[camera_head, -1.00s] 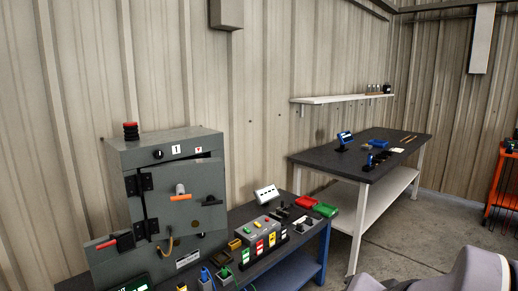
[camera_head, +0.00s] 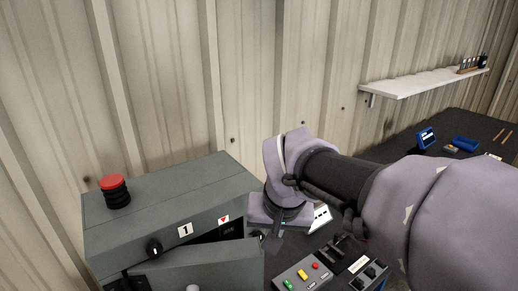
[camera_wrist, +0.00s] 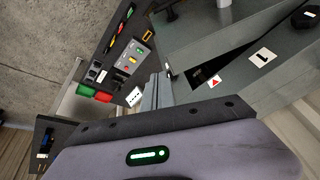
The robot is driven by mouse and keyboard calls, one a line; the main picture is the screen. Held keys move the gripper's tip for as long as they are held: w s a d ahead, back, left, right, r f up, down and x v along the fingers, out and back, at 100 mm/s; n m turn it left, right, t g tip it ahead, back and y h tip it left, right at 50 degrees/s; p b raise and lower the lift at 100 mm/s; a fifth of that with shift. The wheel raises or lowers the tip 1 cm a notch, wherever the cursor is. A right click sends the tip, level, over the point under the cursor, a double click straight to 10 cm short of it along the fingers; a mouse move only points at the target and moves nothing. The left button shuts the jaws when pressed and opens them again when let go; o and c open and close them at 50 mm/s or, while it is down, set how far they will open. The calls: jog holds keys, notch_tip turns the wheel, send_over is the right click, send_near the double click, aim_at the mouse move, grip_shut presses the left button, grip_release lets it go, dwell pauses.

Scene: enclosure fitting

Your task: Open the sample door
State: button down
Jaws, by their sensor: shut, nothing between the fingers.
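The grey door (camera_head: 215,268) of the grey cabinet (camera_head: 165,205) stands slightly ajar, with a dark wedge-shaped gap along its top, wider toward the right. The door (camera_wrist: 212,32) and gap also show in the wrist view. Its front and handle are mostly below the head view. My gripper (camera_head: 273,241) points down just right of the cabinet's front right corner. In the wrist view my gripper (camera_wrist: 158,88) has its grey fingers together and empty, near the end of the gap. Whether it touches the door I cannot tell.
A red button (camera_head: 114,188) stands on the cabinet top. A control box with coloured buttons (camera_head: 303,275) and switches sit on the bench close below my gripper. A corrugated wall is behind. A white shelf (camera_head: 425,82) and dark table (camera_head: 440,135) are farther right.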

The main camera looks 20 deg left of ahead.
jog(key=a+r+n+p, duration=0.3)
jog(key=a+p, duration=0.1)
jog(key=a, duration=0.8)
jog(key=d+b+x, duration=0.1)
jog(key=x, duration=0.9)
jog(key=shift+w+f+b, duration=0.4)
jog(key=shift+w+f, duration=0.05)
jog(key=shift+s+m, duration=0.15)
jog(key=shift+m, duration=0.15)
jog(key=shift+s+d+f+h+b, duration=0.1)
jog(key=shift+s+d+h+b, duration=0.15)
jog(key=shift+b, duration=0.2)
jog(key=s+d+m+h+b, duration=0.2)
jog(key=s+m+b, duration=0.3)
jog(key=s, duration=0.8)
jog(key=s+d+m+g+h+b, duration=0.1)
jog(key=s+m+b, duration=0.4)
jog(key=s, duration=0.8)
jog(key=shift+s+d+m+h, duration=0.4)
jog(key=shift+m+h, duration=0.15)
jog(key=shift+m, duration=1.25)
